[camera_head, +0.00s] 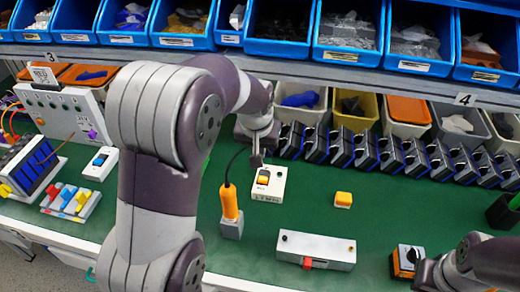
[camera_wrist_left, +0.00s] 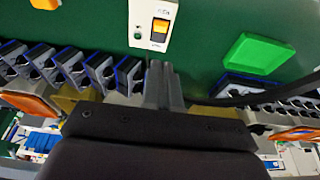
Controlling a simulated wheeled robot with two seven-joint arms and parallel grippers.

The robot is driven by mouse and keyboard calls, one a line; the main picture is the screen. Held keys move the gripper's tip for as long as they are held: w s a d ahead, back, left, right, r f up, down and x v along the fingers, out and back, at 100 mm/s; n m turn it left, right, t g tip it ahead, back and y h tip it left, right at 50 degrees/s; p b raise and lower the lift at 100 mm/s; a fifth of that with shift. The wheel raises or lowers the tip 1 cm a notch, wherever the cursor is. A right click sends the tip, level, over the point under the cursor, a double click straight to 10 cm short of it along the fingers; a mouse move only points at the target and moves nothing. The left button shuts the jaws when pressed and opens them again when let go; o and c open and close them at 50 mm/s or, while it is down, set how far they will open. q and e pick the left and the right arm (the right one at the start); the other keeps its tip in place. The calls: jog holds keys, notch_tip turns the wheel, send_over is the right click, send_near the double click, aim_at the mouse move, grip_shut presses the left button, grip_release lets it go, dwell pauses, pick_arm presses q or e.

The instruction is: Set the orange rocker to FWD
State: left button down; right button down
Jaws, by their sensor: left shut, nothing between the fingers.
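The orange rocker (camera_head: 263,178) sits on a small white switch box (camera_head: 270,196) on the green bench, in the middle of the head view. In the left wrist view the orange rocker (camera_wrist_left: 160,31) shows on the white plate near the top. Its small lettering is too blurred to read. My left gripper (camera_head: 257,161) is shut and empty, just behind the box at its far edge. In the wrist view its fingertips (camera_wrist_left: 161,66) are below the box, apart from the rocker. My right gripper (camera_head: 428,276) is partly in view at the lower right; its fingers are not clear.
An orange-handled tool (camera_head: 230,206) with a cable stands left of the box. A yellow block (camera_head: 343,199) is to its right. A white box with a red lever (camera_head: 316,251) is in front. A rotary switch (camera_head: 408,257) is beside my right arm. Dark modules (camera_head: 365,151) line the back.

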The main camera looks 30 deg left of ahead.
aim_at(263, 172)
pick_arm(q)
jog(key=shift+w+a+r+t+b, duration=0.15)
jog(key=shift+w+a+t+b, duration=0.2)
jog(key=shift+w+b, duration=0.4)
jog(key=x, duration=0.9)
jog(key=s+x, duration=0.1)
jog(key=x, duration=0.3)
jog(key=shift+w+f+b, duration=0.15)
jog(key=shift+f+b, duration=0.25)
jog(key=shift+f, duration=0.15)
